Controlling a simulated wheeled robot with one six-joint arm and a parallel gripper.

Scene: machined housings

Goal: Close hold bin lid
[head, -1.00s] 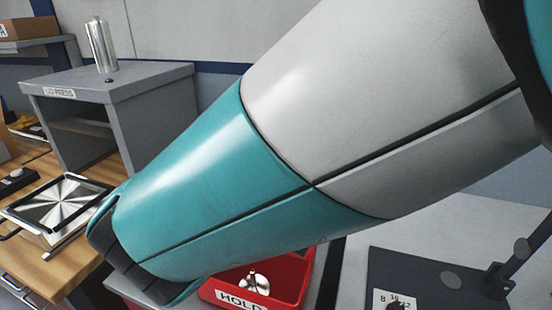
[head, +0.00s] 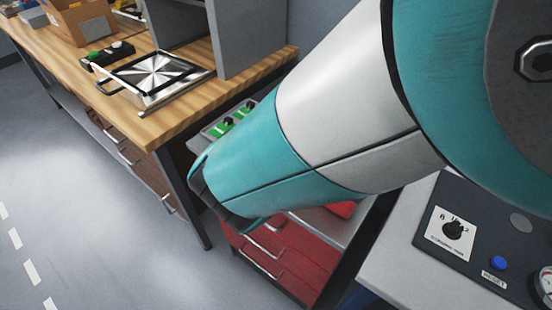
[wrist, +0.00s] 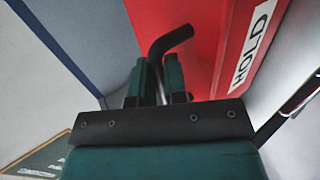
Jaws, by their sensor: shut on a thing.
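The red hold bin (wrist: 225,45) fills the upper middle of the wrist view, with its white HOLD label (wrist: 252,45) seen steeply tilted. In the head view only a small red part of it (head: 342,208) shows behind my arm. My gripper (wrist: 160,75) is close beside the bin in the wrist view. Its teal fingers are shut on a dark bent bar (wrist: 170,40), whose end sticks out above them to the right. I cannot tell whether this bar belongs to the lid. The lid's position is not clear. My arm hides the gripper in the head view.
A red drawer cabinet (head: 285,255) stands under the bin's place. A wooden bench (head: 190,100) with a shiny square fixture (head: 155,75) is at upper left. A dark control panel (head: 490,245) is at right. Open floor (head: 100,210) lies at left.

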